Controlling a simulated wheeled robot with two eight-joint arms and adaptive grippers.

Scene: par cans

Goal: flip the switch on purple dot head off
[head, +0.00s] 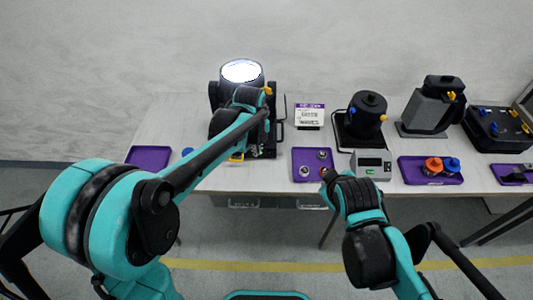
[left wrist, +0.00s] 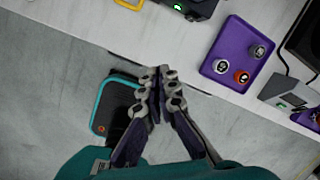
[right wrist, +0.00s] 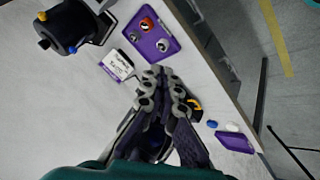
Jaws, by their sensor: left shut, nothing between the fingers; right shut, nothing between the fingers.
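A lit stage head (head: 242,72) stands upright at the table's left, its bright face up. Its base shows a green light (left wrist: 178,7) and a yellow handle (left wrist: 130,3) in the left wrist view. A black head with blue and yellow knobs (head: 366,115) and a grey-black head (head: 432,108) stand unlit to its right. I cannot make out a purple dot or a switch. My left arm reaches across the lit head's front; its gripper (left wrist: 158,72) is shut and empty, apart from the base. My right gripper (right wrist: 163,75) is shut and empty, covering part of the view.
A purple tray with small jars (head: 298,157) and a small grey device (head: 371,163) lie near the front edge. A printed card (head: 310,116) stands behind. Another purple tray (head: 433,179) holds orange and blue items. An empty purple tray (head: 148,157) lies left. A black case (head: 497,130) stands right.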

